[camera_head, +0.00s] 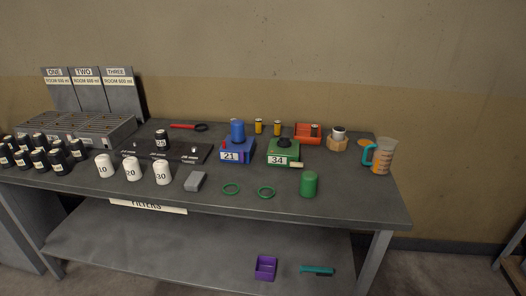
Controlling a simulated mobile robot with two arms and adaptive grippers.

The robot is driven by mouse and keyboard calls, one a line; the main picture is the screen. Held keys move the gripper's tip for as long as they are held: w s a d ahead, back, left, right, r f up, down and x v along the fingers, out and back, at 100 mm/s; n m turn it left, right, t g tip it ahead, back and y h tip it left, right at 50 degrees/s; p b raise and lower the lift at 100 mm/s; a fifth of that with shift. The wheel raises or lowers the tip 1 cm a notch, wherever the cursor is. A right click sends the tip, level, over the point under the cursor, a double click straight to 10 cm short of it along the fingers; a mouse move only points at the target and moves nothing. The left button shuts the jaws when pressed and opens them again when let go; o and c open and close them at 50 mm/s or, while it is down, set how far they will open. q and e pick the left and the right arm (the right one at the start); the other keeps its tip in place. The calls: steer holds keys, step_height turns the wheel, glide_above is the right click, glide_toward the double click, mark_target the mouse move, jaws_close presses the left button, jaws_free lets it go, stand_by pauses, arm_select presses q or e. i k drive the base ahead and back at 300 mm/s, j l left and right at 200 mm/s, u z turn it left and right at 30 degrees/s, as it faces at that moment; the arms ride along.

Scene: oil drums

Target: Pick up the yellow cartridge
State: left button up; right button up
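Two small yellow cylinders with dark tops stand upright at the back of the grey table, between the blue and green devices. One yellow cartridge (258,127) is on the left, and a second yellow cartridge (277,129) stands just right of it. I cannot tell which of them is the one named. The blue device marked 21 (236,150) is in front to the left, and the green device marked 34 (283,153) is in front to the right. Neither of my grippers shows in the head view.
A red tray (308,134) and a measuring jug (382,157) are right. The table's front right is clear.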

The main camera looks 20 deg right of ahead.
mark_target(277, 123)
steer(key=i+l+z, duration=0.2)
steer(key=i+l, duration=0.15)
steer(key=i, duration=0.15)
steer(key=i+l+z, duration=0.15)
steer(key=i, duration=0.35)
steer(key=l, duration=0.1)
